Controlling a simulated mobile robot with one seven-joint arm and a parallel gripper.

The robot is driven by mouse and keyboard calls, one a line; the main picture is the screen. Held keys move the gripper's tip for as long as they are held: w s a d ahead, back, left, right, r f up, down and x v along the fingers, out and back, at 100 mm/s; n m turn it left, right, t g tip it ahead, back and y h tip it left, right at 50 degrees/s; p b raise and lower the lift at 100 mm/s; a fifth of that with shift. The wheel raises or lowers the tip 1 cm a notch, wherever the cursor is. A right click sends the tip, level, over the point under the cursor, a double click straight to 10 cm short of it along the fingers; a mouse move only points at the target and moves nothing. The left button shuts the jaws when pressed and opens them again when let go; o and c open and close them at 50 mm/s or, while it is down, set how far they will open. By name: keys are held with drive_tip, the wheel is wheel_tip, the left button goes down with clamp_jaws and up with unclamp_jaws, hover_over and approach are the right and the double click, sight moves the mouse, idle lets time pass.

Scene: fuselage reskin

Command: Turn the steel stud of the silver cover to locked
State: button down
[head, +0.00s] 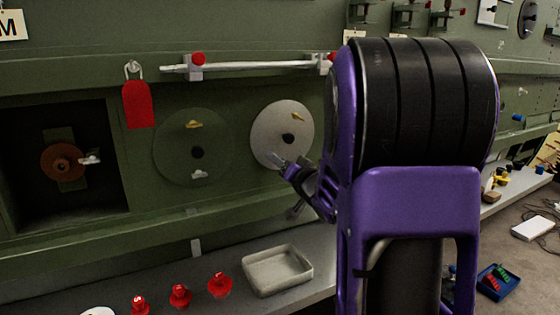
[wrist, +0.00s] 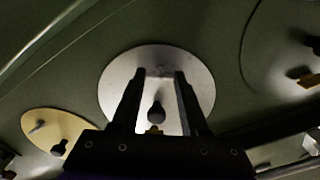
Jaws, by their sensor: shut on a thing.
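The silver cover (head: 272,128) is a round pale disc on the green panel, left of my arm. It carries a brass stud (head: 298,117) near its top and a black knob (head: 292,140) in the middle. My gripper (head: 281,161) is at the cover's lower edge, shut on the steel stud, which its fingers mostly hide. In the wrist view my gripper (wrist: 160,76) lies over the silver cover (wrist: 114,88), with a pale piece between the fingertips. The black knob (wrist: 156,112) and brass stud (wrist: 154,130) show between the fingers. The steel stud's lock position cannot be read.
A green cover (head: 176,150) with its own brass and steel studs is to the left. Further left is a dark open bay (head: 30,150). A red tag (head: 138,104) and a rail (head: 255,66) are above. A tray (head: 277,270) and red pieces (head: 180,296) stand on the ledge below.

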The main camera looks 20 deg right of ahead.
drive_tip(key=shift+c, duration=2)
unclamp_jaws()
drive_tip(key=shift+s, duration=0.1)
